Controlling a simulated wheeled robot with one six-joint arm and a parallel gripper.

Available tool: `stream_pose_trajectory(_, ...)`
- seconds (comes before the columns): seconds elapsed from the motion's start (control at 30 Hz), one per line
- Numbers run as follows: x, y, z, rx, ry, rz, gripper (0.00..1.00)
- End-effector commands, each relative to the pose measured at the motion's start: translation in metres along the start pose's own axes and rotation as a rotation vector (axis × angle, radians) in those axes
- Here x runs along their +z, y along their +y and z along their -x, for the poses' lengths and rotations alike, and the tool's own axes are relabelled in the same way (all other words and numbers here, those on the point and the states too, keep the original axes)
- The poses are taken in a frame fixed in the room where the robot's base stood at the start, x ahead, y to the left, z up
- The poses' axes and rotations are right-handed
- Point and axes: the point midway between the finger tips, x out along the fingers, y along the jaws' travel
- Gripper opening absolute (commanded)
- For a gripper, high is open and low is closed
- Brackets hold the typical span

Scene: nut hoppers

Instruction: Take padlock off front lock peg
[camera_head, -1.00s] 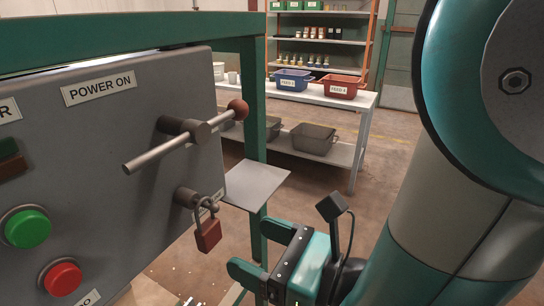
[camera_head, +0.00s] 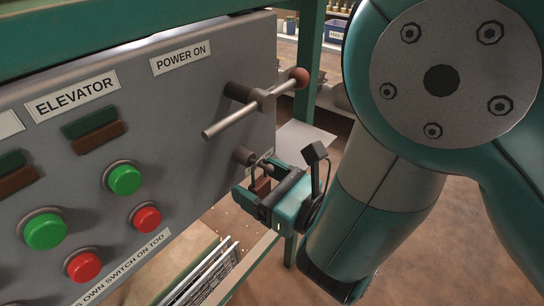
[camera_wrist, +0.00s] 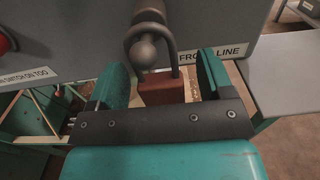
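The red-brown padlock (camera_head: 261,186) hangs by its grey shackle from the front lock peg (camera_head: 243,155), below the power lever on the grey panel. In the wrist view the padlock body (camera_wrist: 161,90) sits between my gripper's two fingers, with a small gap on each side. The shackle loops around the peg (camera_wrist: 146,52), whose round knob faces me. My gripper (camera_wrist: 161,66) is open around the padlock body. In the head view my gripper (camera_head: 256,184) partly hides the padlock.
The panel carries a power lever (camera_head: 250,104) with a red-brown knob just above the peg, plus green and red buttons (camera_head: 125,179) to the left. A grey plate (camera_head: 305,139) juts out behind my gripper. A green post (camera_head: 309,62) stands behind the panel edge.

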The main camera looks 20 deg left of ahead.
Motion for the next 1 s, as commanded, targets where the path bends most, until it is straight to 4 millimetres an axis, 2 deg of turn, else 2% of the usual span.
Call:
stream_pose_trajectory(0.03,0.000,0.000,0.000,0.001,0.000,0.000,0.63)
stream_pose_trajectory(0.2,0.000,0.000,0.000,0.001,0.000,0.000,0.24)
stream_pose_trajectory(0.23,0.000,0.000,0.000,0.001,0.000,0.000,0.19)
stream_pose_trajectory(0.57,0.001,0.001,0.000,0.002,-0.001,0.000,0.19)
stream_pose_trajectory(1.0,0.015,0.001,0.001,0.005,-0.001,0.000,0.19)
